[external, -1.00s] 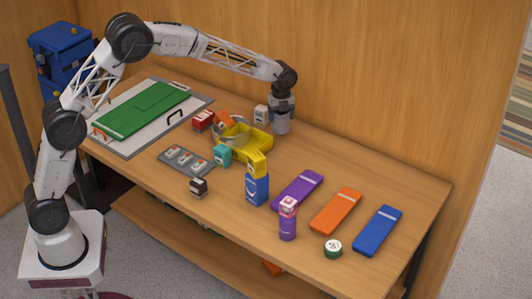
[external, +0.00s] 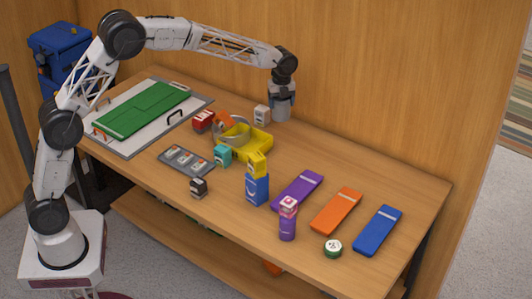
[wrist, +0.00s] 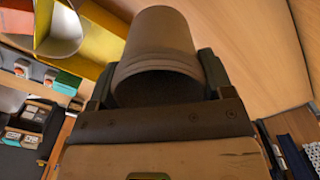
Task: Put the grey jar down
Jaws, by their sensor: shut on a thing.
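My gripper (external: 283,90) is at the back of the table, near the wooden back wall, and is shut on the grey jar (external: 281,108). The jar hangs below the fingers in the external view, roughly upright. In the wrist view the grey jar (wrist: 160,38) is a plain cylinder between the two dark fingers (wrist: 158,80). I cannot tell for sure whether its bottom is clear of the tabletop.
A yellow tray (external: 260,143) with a grey ring and an orange item stands left of the jar, beside a small white-grey box (external: 262,114). Purple, orange and blue slabs (external: 378,230) lie at the right. The wooden tabletop (external: 335,165) behind them is clear.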

